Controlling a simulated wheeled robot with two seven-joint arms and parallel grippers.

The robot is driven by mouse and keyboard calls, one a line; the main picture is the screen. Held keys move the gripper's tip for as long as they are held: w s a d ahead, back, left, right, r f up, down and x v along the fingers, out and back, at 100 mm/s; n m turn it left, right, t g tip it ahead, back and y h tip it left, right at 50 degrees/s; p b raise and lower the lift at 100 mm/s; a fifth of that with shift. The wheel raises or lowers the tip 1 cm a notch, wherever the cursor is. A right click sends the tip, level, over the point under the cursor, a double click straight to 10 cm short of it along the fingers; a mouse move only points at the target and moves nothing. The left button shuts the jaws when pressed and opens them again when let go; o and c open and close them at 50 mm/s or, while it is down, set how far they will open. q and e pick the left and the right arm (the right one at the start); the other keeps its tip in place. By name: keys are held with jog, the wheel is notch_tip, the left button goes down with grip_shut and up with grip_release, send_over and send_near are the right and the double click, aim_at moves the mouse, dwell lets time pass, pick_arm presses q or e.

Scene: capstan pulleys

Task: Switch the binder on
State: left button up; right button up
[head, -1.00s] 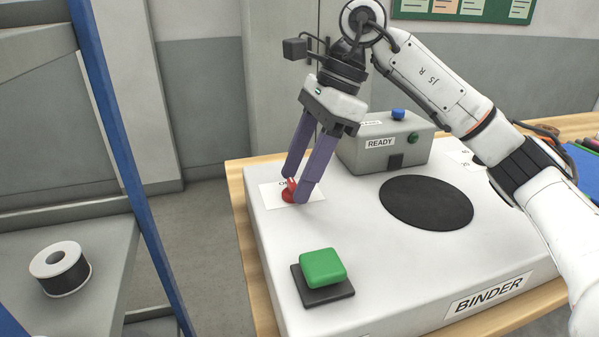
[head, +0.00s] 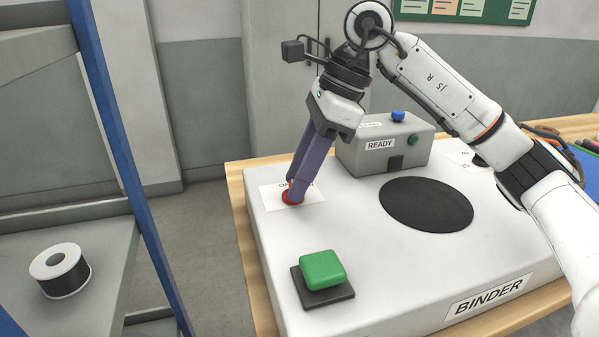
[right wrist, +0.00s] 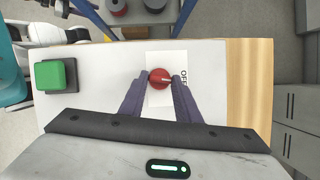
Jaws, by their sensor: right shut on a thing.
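The binder (head: 430,262) is a wide pale machine with its name on the front. A red rotary knob (head: 292,199) sits on a white label (head: 313,194) near its far left corner. In the right wrist view the knob (right wrist: 158,76) is between the two fingers, and the word OFF shows right of it. My right gripper (head: 294,190) reaches down from above and is shut on the knob. The fingers partly cover the knob and the lettering. My left gripper is not in view.
A green square button (head: 323,269) on a dark base sits at the binder's front left. A round black pad (head: 427,203) lies right of the knob. A grey READY box (head: 370,157) stands behind. A shelf with a spool (head: 60,270) is at the left.

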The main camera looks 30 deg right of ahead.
jog(key=m+t, duration=0.1)
jog(key=m, duration=0.1)
jog(key=m+h, duration=0.1)
jog(key=m, duration=0.2)
jog(key=shift+s+a+m+t, duration=0.2)
jog(key=shift+m+t, duration=0.1)
jog(key=shift+t, duration=0.1)
jog(key=shift+s+a+m+t+h+p, duration=0.15)
jog(key=shift+m+h, duration=0.3)
jog(key=shift+m, duration=0.6)
jog(key=shift+w+m+t+h+p, duration=0.1)
jog(key=shift+m+t+h+p, duration=0.25)
jog(key=shift+m, duration=0.7)
jog(key=o, duration=1)
jog(key=shift+o, duration=0.2)
jog(key=p+v, duration=0.1)
jog(key=v, duration=0.9)
jog(key=shift+r, duration=0.25)
jog(key=shift+a, duration=0.1)
